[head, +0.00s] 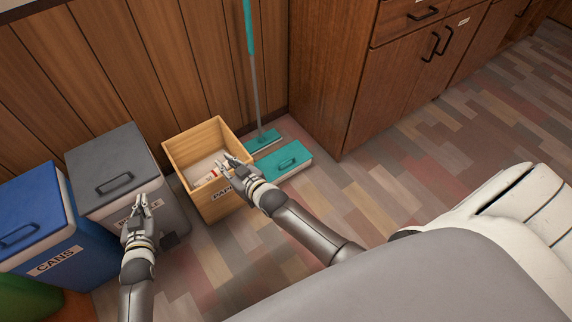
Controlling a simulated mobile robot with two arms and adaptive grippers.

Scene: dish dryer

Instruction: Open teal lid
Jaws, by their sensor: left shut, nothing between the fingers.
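A low teal lid (275,165) with a dark handle sits near the floor, right of the wooden paper bin and beside the cabinet corner. My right gripper (226,161) is over the right side of the paper bin, left of the teal lid and apart from it. Whether its fingers are open or shut is unclear. My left gripper (141,202) is shut and empty, in front of the grey bin and well left of the teal lid. My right forearm passes in front of the floor below the lid.
An open wooden bin (176,152) holds papers. Left of it stand a grey lidded bin (98,159), a blue CANS bin (30,205) and a green bin (28,298). A teal mop (250,30) leans behind the lid. Wooden cabinets (330,60) stand right. The floor at right is clear.

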